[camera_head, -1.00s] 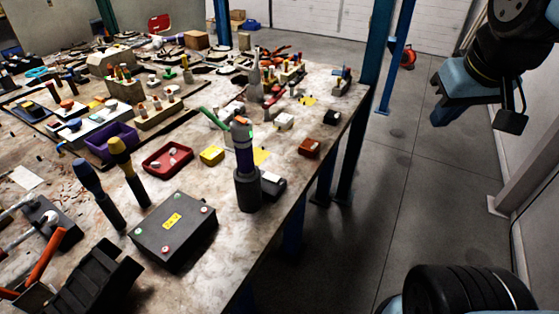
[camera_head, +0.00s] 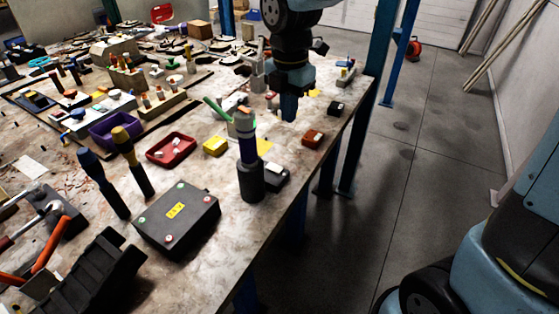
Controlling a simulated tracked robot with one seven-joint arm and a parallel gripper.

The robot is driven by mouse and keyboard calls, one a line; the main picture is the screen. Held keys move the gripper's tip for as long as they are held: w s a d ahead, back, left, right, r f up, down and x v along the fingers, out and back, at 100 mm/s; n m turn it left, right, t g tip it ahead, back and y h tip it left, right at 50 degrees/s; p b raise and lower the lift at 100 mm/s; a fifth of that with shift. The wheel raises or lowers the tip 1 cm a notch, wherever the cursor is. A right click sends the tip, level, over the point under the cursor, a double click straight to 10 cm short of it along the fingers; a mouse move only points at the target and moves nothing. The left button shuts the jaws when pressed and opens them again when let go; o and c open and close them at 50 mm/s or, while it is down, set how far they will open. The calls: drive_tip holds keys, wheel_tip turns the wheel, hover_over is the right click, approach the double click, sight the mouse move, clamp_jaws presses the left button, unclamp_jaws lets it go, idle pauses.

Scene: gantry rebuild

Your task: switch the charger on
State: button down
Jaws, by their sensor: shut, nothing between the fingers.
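No label marks a charger, and I cannot tell for certain which thing it is. A black box (camera_head: 202,226) with a yellow label and small red and green spots lies on the bench. A small dark box with a pale top (camera_head: 276,177) sits behind a dark upright holder (camera_head: 250,186) and is partly hidden by it. No switch can be made out on either box. My gripper (camera_head: 289,117) points down over the right part of the bench, beyond these things and apart from them. It is shut and empty.
A purple-and-grey tool (camera_head: 247,143) stands upright in the dark holder. A red tray (camera_head: 171,150), a yellow block (camera_head: 215,146) and a red-brown box (camera_head: 313,139) lie nearby. A blue post (camera_head: 371,80) rises beside the bench's right edge.

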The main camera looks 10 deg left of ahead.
sight(280, 170)
drive_tip(key=shift+s+a+f+n, duration=0.1)
drive_tip(key=shift+a+f+n, duration=0.2)
drive_tip(key=shift+a+n, duration=0.25)
drive_tip(key=shift+s+a+f+n, duration=0.1)
drive_tip(key=shift+a+f+n, duration=0.2)
drive_tip(key=shift+a+n, duration=0.2)
wheel_tip(280, 170, down, 14)
drive_tip(key=shift+d+f, duration=0.1)
idle(0.4)
drive_tip(key=shift+w+a, duration=0.1)
drive_tip(key=shift+a, duration=0.1)
drive_tip(key=shift+w+a+r, duration=0.2)
drive_tip(key=shift+a+r, duration=0.15)
drive_tip(key=shift+a, duration=0.2)
idle(0.3)
wheel_tip(280, 170, up, 14)
drive_tip(key=s+d, duration=0.1)
drive_tip(key=d, duration=0.1)
drive_tip(key=shift+d+f, duration=0.2)
drive_tip(key=shift+d, duration=0.05)
